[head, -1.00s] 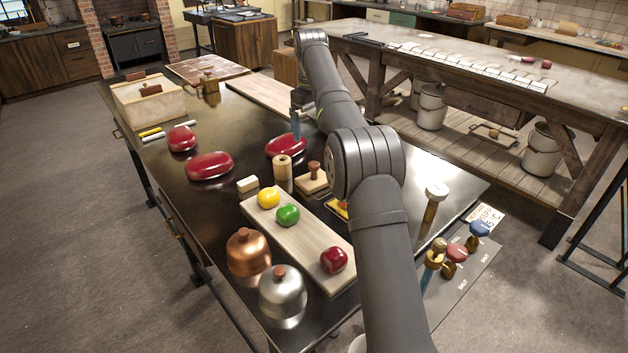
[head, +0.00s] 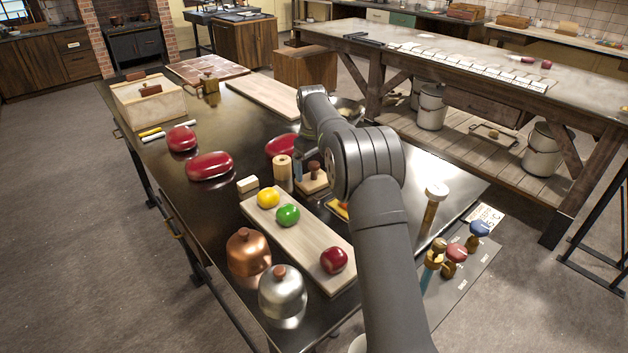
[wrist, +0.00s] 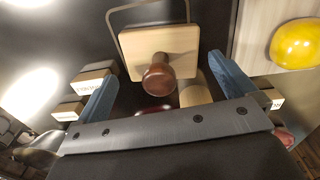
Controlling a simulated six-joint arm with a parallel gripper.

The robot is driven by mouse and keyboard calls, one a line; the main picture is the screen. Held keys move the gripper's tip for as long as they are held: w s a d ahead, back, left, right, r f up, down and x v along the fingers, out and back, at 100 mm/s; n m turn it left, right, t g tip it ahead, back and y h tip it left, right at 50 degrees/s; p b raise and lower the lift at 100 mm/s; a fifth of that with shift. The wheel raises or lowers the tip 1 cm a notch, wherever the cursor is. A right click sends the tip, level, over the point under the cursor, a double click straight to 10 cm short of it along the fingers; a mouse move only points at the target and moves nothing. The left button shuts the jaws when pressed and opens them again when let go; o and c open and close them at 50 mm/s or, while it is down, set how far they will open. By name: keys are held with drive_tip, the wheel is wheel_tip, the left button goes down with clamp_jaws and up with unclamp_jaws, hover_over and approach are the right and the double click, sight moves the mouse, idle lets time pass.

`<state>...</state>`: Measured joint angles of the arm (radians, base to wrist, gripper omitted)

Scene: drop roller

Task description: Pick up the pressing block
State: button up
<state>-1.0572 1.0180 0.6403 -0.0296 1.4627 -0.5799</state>
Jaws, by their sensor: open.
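The pressing block (head: 313,180) is a pale square wooden block with a dark brown knob on top. It rests on the dark table right of a small wooden cylinder. In the wrist view, the pressing block (wrist: 188,42) lies ahead, its knob pointing toward the camera. My gripper (wrist: 161,68) is open, its blue fingers wide apart on either side of the knob, with nothing held. In the head view, my gripper (head: 299,167) is mostly hidden behind my arm, with one blue finger showing beside the block. I cannot tell its exact height above the block.
The small wooden cylinder (head: 282,174) stands close to the block's left. A pale board (head: 305,237) with yellow, green and red pieces lies in front. Copper (head: 248,253) and silver (head: 282,292) domes stand at the front left. Red rounded pieces (head: 209,166) lie behind.

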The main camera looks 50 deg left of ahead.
sight(314, 173)
wheel_tip(314, 173, down, 3)
drive_tip(key=shift+f, duration=0.2)
drive_tip(key=shift+c, duration=0.4)
drive_tip(key=shift+r, duration=0.1)
drive_tip(key=c, duration=0.6)
